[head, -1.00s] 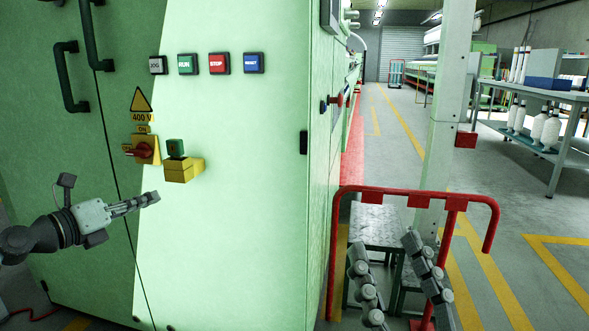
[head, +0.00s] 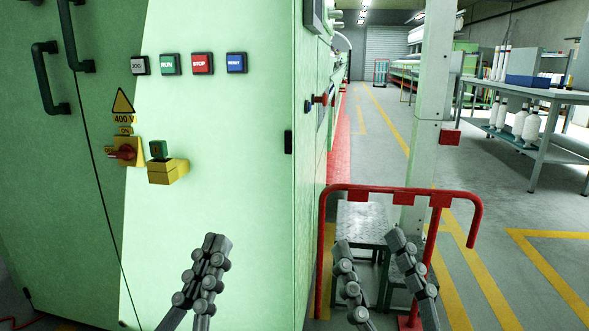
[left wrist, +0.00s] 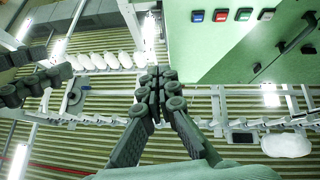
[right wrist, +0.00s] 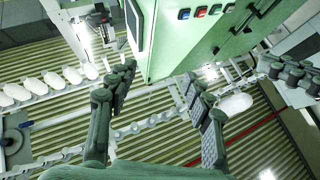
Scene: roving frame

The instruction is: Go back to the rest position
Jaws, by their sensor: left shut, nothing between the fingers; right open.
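My left gripper (head: 212,250) is upright at the lower middle of the head view, in front of the green cabinet, with its fingers together and nothing between them. It also shows in the left wrist view (left wrist: 163,80), fingers closed and pointing up. My right gripper (head: 370,245) is at the bottom of the head view, to the right of the left one, fingers spread and empty. It also shows open in the right wrist view (right wrist: 158,85). Both grippers are clear of the cabinet's buttons and switch.
A red railing (head: 400,190) and metal steps (head: 362,222) stand behind my right gripper. An aisle opens beyond.

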